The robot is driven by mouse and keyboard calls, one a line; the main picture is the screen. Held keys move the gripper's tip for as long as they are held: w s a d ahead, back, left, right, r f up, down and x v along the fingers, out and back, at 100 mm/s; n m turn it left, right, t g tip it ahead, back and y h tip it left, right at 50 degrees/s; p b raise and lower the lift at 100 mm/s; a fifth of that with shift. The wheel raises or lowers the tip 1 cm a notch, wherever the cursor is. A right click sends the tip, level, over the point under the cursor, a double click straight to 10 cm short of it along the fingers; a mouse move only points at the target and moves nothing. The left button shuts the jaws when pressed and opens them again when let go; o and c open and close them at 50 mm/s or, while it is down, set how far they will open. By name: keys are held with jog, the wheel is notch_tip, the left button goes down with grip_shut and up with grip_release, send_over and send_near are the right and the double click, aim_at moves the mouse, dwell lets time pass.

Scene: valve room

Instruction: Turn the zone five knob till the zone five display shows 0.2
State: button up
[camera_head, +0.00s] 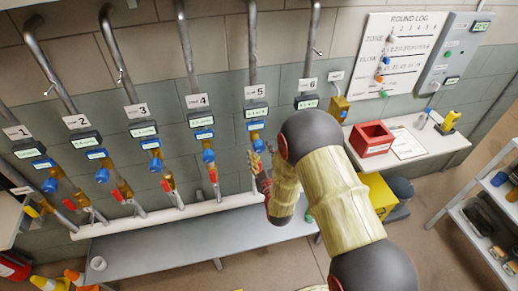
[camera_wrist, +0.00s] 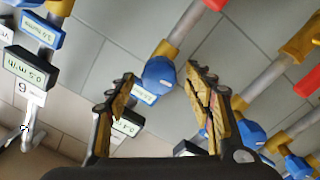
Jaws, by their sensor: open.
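The zone 5 knob (camera_head: 258,145) is blue and sits on the pipe under the sign 5 (camera_head: 257,91). It also shows in the wrist view (camera_wrist: 160,73), between and just beyond the spread fingertips. My gripper (camera_head: 262,160) is at that pipe; in the wrist view my gripper (camera_wrist: 161,80) is open, with nothing held. I cannot tell whether a finger touches the knob. The zone 5 display (camera_head: 256,126) is a small lit screen above the knob, too small to read. In the wrist view it is partly hidden behind the left finger.
The zone 4 knob (camera_head: 208,156) and zone 6 display (camera_head: 307,103) are on the neighbouring pipes. The zone 4 knob also shows beyond the right finger (camera_wrist: 250,134). A long grey bench (camera_head: 170,256) runs below. A red box (camera_head: 371,139) stands on a side table.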

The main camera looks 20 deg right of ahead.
jog(key=shift+w, duration=1.25)
jog(key=shift+c, duration=1.1)
jog(key=c, duration=1)
jog(key=shift+o, duration=0.2)
jog(key=shift+m+b, duration=0.3)
jog(key=shift+b, duration=0.15)
jog(key=m+b, duration=0.2)
jog(key=m, duration=0.1)
jog(key=shift+d+m+b, duration=0.1)
jog(key=shift+m+b, duration=0.2)
jog(key=shift+b, duration=0.05)
jog(key=shift+m+b, duration=1.25)
jog(key=shift+m, duration=0.75)
jog(key=shift+r, duration=0.1)
